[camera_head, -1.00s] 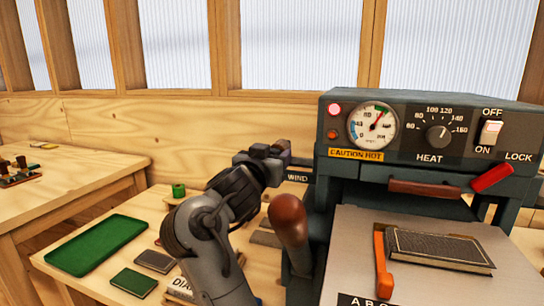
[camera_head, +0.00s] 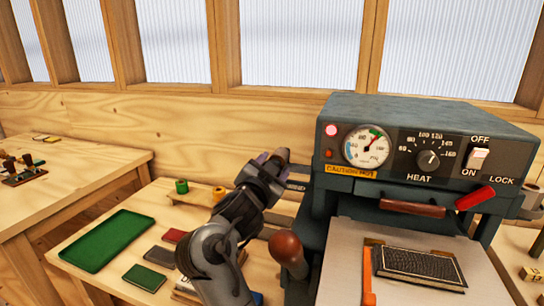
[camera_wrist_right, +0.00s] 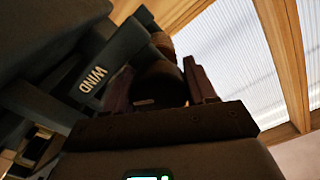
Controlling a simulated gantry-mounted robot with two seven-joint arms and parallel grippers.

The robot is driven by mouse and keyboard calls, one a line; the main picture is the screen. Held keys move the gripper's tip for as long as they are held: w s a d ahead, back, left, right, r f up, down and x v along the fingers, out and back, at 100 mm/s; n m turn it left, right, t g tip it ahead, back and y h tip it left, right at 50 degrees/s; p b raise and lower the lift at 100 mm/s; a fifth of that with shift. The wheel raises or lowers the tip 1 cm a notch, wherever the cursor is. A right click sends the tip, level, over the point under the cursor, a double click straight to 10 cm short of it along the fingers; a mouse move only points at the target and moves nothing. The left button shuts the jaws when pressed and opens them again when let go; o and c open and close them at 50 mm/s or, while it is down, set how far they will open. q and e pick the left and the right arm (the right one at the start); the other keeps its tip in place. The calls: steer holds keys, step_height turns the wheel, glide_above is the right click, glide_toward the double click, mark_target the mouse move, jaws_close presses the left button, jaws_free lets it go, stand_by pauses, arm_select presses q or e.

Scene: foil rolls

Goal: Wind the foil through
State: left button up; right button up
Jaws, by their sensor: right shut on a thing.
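My right gripper (camera_head: 273,163) is at the left side of the dark green press (camera_head: 345,195), beside its gauge. It is shut on the winding knob (camera_head: 283,154), whose brown end shows past the fingers. In the right wrist view the two fingers stand either side of a dark round part (camera_wrist_right: 160,84), with a brown piece (camera_wrist_right: 163,44) beyond it and the WIND label (camera_wrist_right: 92,80) to the left. The foil strip cannot be made out. My left gripper is out of view.
A brown ball-ended lever (camera_head: 287,250) stands just right of my forearm. The press bed holds a dark book (camera_head: 420,266) beside an orange bar (camera_head: 367,272). A green tray (camera_head: 108,240) and small rolls (camera_head: 181,187) are on the left bench. Red-gripped LOCK lever (camera_head: 475,198) is at right.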

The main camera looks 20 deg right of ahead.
steer(key=shift+d+r+m+p, duration=0.1)
steer(key=shift+m+p, duration=0.4)
steer(key=shift+m, duration=0.1)
steer(key=o, duration=1)
steer(key=shift+c, duration=0.2)
